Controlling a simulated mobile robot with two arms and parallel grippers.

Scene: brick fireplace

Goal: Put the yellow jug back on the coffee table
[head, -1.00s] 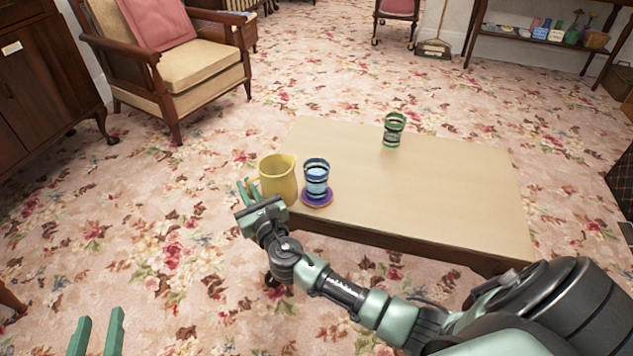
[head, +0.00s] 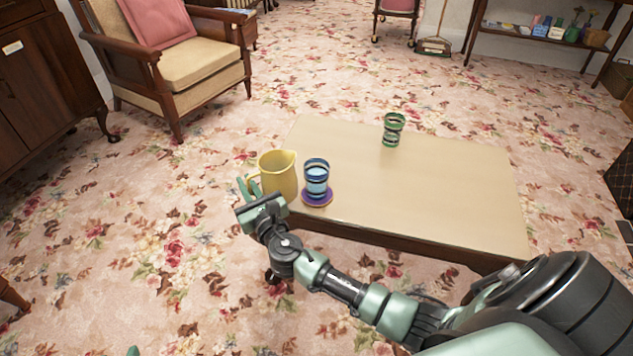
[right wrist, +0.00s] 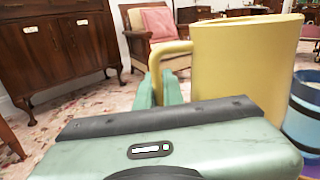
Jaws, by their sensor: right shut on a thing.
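The yellow jug (head: 279,177) is at the front left corner of the coffee table (head: 430,190), its spout to the right. My right gripper (head: 250,189) is to its left, shut on its handle; the right wrist view shows the fingers (right wrist: 158,87) at the handle and the jug (right wrist: 240,65) close up. The gripper hides part of the jug's base, so I cannot tell whether it touches the tabletop. Only a tip of my left gripper (head: 133,351) shows at the bottom edge.
A blue banded cup (head: 316,175) stands on a purple coaster (head: 318,200) close to the jug's right. A green banded cup (head: 394,128) stands at the table's back. The table's middle and right are clear. An armchair (head: 200,68) stands behind left.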

